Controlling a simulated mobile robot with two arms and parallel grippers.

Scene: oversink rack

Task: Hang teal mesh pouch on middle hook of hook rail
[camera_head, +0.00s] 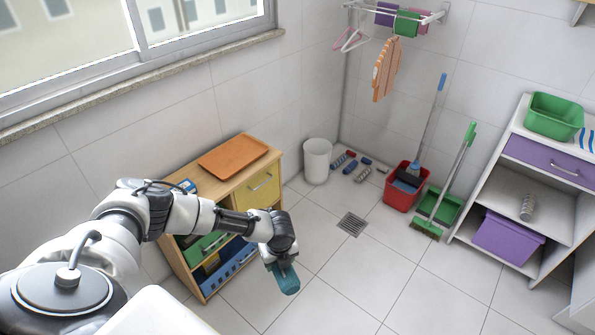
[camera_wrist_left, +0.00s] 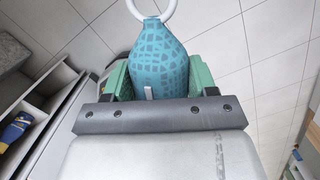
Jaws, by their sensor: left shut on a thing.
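The teal mesh pouch (camera_wrist_left: 160,62) with a white ring (camera_wrist_left: 152,8) at its top is held in my left gripper (camera_wrist_left: 158,85), between its green fingers in the left wrist view. In the head view the pouch (camera_head: 285,279) hangs out beyond my left gripper (camera_head: 277,260), above the tiled floor and to the right of the wooden cabinet. The left gripper is shut on it. The hook rail and its middle hook cannot be made out in either view. My right gripper is not in view.
A wooden cabinet (camera_head: 199,191) with an orange tray (camera_head: 232,156) stands close to my left arm. A white bin (camera_head: 317,161), red bucket (camera_head: 402,188) and green broom (camera_head: 427,228) stand farther back. A white shelf unit (camera_head: 517,165) is at right. Middle floor is clear.

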